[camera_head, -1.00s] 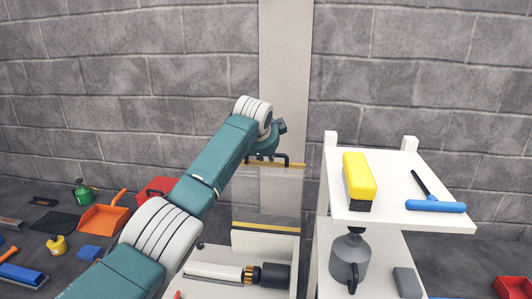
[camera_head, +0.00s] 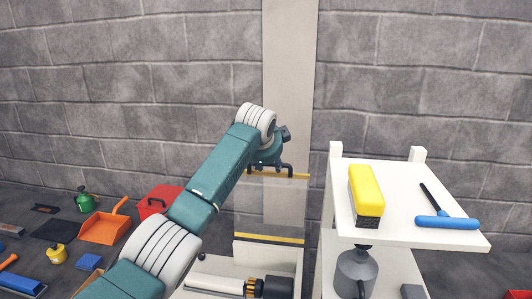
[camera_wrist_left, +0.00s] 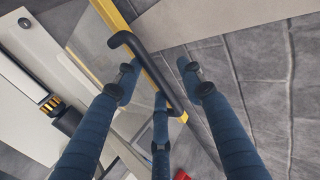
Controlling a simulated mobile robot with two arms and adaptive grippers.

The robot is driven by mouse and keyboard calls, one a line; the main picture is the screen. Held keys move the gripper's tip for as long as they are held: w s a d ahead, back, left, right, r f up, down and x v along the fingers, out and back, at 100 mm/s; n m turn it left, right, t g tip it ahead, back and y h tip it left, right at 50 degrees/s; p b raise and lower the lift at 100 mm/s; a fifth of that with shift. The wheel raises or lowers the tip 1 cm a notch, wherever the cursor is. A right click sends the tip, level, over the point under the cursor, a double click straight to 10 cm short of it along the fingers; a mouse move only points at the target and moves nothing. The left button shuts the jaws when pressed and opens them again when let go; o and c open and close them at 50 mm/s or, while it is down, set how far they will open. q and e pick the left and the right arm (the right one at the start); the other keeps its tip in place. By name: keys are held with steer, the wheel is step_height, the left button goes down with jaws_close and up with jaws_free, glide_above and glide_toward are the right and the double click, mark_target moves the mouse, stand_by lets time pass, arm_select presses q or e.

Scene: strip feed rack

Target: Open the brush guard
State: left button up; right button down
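The brush guard (camera_head: 270,205) is a clear panel with yellow strips at its top and bottom edges, standing upright over a white tray in the head view. Its black bar handle (camera_wrist_left: 150,68) is near the top strip and crosses the left wrist view diagonally. My left gripper (camera_head: 268,163) is at the handle. In the left wrist view its dark blue fingers (camera_wrist_left: 160,80) are spread apart, with the handle running between them; I cannot tell whether any finger touches it. A brush with yellow bristles (camera_head: 251,288) lies below the guard. My right gripper is not in view.
A white shelf (camera_head: 408,200) at right holds a yellow block brush (camera_head: 367,192) and a blue-handled tool (camera_head: 447,222). A grey jug (camera_head: 357,272) stands beneath. A red box (camera_head: 158,198), an orange dustpan (camera_head: 102,228) and other items lie on the floor at left.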

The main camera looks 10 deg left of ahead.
arm_select(q)
step_height(320, 180, up, 3)
steer(key=shift+s+f+t, duration=0.1)
steer(key=shift+s+t, duration=0.05)
steer(key=shift+t, duration=0.15)
steer(key=s+f+v, duration=0.1)
steer(key=v, duration=0.8)
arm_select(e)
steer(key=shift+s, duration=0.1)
arm_select(q)
steer(key=shift+s+r, duration=0.1)
steer(key=shift+r, duration=0.05)
